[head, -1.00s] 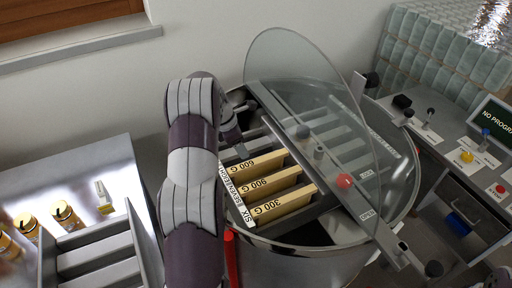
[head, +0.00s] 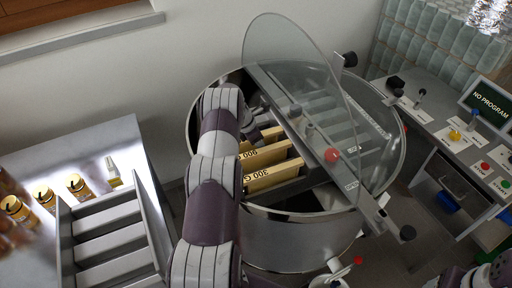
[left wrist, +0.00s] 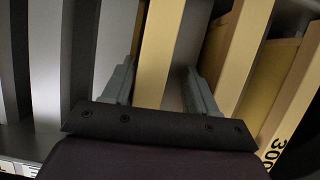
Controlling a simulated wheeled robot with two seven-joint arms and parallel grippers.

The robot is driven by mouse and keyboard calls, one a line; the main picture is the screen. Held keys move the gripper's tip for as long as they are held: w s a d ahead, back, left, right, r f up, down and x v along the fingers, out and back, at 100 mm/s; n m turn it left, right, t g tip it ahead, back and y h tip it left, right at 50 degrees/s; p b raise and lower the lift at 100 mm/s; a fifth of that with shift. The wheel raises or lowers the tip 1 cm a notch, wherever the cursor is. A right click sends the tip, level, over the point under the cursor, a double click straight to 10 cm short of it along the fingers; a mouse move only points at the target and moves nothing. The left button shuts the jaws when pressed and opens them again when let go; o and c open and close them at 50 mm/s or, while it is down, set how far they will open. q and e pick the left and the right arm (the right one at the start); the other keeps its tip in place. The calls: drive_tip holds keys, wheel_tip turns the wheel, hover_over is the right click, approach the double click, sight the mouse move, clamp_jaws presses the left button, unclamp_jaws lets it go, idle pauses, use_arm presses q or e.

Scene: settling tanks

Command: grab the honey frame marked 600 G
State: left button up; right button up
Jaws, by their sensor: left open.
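In the head view, several pale wooden honey frames sit in the round steel extractor (head: 290,240). The near one is marked 300 G (head: 273,177), with the 900 G frame (head: 266,157) behind it. The 600 G frame (head: 272,133) is the farthest of these, mostly hidden by my left arm, its label covered. In the left wrist view, my left gripper (left wrist: 160,70) is open, its fingers on either side of a wooden bar, the 600 G frame by its place in the row (left wrist: 160,45). I cannot tell whether they touch it.
A clear lid (head: 300,70) stands tilted over the extractor, close to my arm's right. A steel bench with a slotted rack (head: 110,228) and several honey jars (head: 77,186) is at left. A control desk (head: 450,140) is at right.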

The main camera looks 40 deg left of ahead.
use_arm(q)
drive_tip(key=shift+w+a+f, duration=0.1)
drive_tip(key=shift+a+f, duration=0.3)
drive_tip(key=shift+a, duration=0.15)
drive_tip(key=shift+c, duration=0.3)
drive_tip(key=shift+w+f, duration=0.1)
drive_tip(key=c, duration=0.5)
clamp_jaws()
drive_tip(key=shift+d+r, duration=0.2)
drive_tip(key=shift+r, duration=0.1)
drive_tip(key=shift+a, duration=0.15)
